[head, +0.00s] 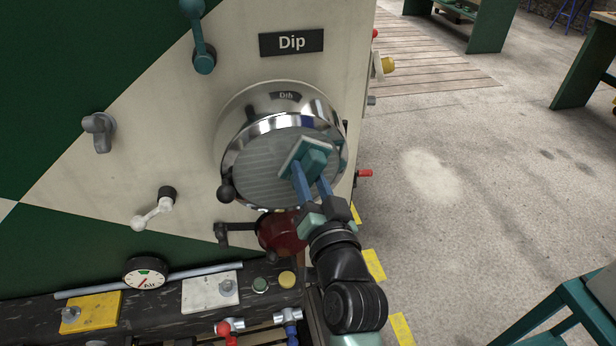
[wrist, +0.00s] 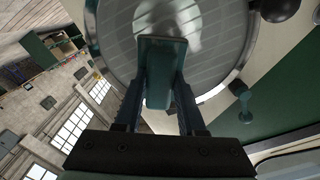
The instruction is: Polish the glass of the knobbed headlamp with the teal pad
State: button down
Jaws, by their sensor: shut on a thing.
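The headlamp (head: 233,116) is a chrome drum with ribbed glass (head: 255,165) on the tram front, under a plate reading "Dip". A dark ball knob (head: 226,192) sits at its lower left rim. My gripper (head: 312,182) is shut on the teal pad (head: 313,158), which has a pale face. The pad is in front of the right part of the glass. In the wrist view the pad (wrist: 162,72) stands between the fingers with the glass (wrist: 120,22) close behind it. I cannot tell whether the pad touches the glass. The pad hides part of the glass.
A red lamp (head: 280,234) with a dark lever is just below the headlamp. Handles (head: 100,132) project from the panel at left. A pressure gauge (head: 145,273) and buffer beam are below. The floor at right is open, with a teal stool (head: 570,310) at lower right.

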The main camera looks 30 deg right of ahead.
jog(key=shift+w+a+r+p, duration=0.1)
jog(key=shift+w+a+p, duration=0.1)
jog(key=shift+a+p, duration=0.55)
jog(key=shift+w+a+p, duration=0.25)
jog(key=shift+a+p, duration=0.4)
jog(key=shift+p, duration=0.25)
jog(key=shift+w+a+r+p, duration=0.1)
jog(key=shift+w+a+p, duration=0.1)
jog(key=shift+a+p, duration=0.55)
jog(key=a+p, duration=0.1)
jog(key=p, duration=0.1)
jog(key=shift+w+a+p, duration=0.15)
jog(key=shift+p, duration=0.15)
jog(key=shift+a+f, duration=0.15)
jog(key=shift+f, duration=0.05)
jog(key=shift+f, duration=0.15)
jog(key=shift+f+b, duration=1.15)
jog(key=shift+f, duration=0.1)
jog(key=shift+r, duration=0.1)
